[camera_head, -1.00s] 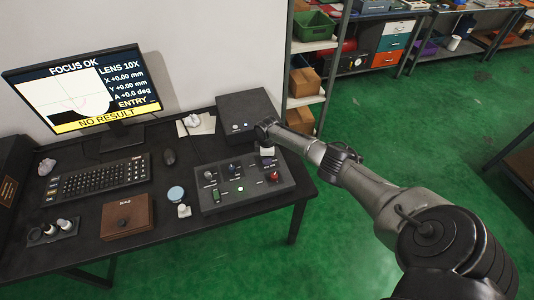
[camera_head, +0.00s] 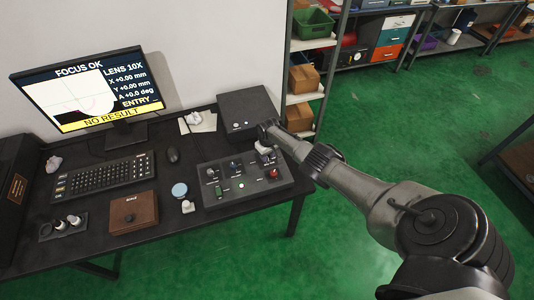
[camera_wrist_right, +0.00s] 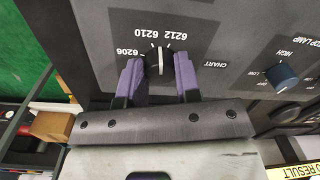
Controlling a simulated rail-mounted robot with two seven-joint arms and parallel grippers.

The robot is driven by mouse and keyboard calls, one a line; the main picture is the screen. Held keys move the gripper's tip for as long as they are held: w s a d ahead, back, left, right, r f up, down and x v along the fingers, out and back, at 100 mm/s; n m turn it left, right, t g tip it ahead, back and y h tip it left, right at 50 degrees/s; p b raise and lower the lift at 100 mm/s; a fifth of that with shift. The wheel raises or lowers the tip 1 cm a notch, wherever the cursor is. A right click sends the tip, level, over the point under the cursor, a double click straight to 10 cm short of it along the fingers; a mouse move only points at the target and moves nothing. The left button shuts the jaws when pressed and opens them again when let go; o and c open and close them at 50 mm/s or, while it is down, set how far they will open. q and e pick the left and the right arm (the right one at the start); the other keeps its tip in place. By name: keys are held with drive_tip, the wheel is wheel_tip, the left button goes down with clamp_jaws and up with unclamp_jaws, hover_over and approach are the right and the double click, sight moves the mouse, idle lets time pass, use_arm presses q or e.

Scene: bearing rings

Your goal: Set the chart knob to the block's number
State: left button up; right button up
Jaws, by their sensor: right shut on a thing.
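The chart knob (camera_wrist_right: 159,61) is a dark dial with a pale pointer line in the right wrist view, where the panel lettering appears upside down. The numbers 6206, 6210 and 6212 stand around it, with CHART printed beside it. The pointer is near 6210 and 6212; I cannot tell exactly which it marks. My right gripper (camera_wrist_right: 160,78) has its purple fingers on both sides of the knob, shut on it. In the head view my right gripper (camera_head: 264,147) is at the back right of the control panel (camera_head: 226,202). I see no readable block number. My left gripper is out of view.
A monitor (camera_head: 85,88) reads NO RESULT. A keyboard (camera_head: 105,178), a brown box (camera_head: 132,212) and a tray of small parts (camera_head: 62,227) lie left of the panel. A dark box (camera_head: 246,110) stands behind it. Another blue knob (camera_wrist_right: 284,76) is near the gripper.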

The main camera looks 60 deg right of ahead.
drive_tip(key=m+p, duration=0.1)
drive_tip(key=m, duration=0.4)
drive_tip(key=shift+m, duration=0.3)
idle(0.5)
drive_tip(key=o, duration=0.9)
drive_tip(key=shift+r+p, duration=0.5)
drive_tip(key=shift+p, duration=0.1)
drive_tip(key=r+p, duration=0.3)
drive_tip(key=r, duration=0.3)
drive_tip(key=r+p, duration=0.4)
drive_tip(key=r, duration=0.2)
drive_tip(key=shift+s+d+r, duration=0.15)
drive_tip(key=shift+s+r, duration=0.05)
drive_tip(key=shift+r, duration=0.2)
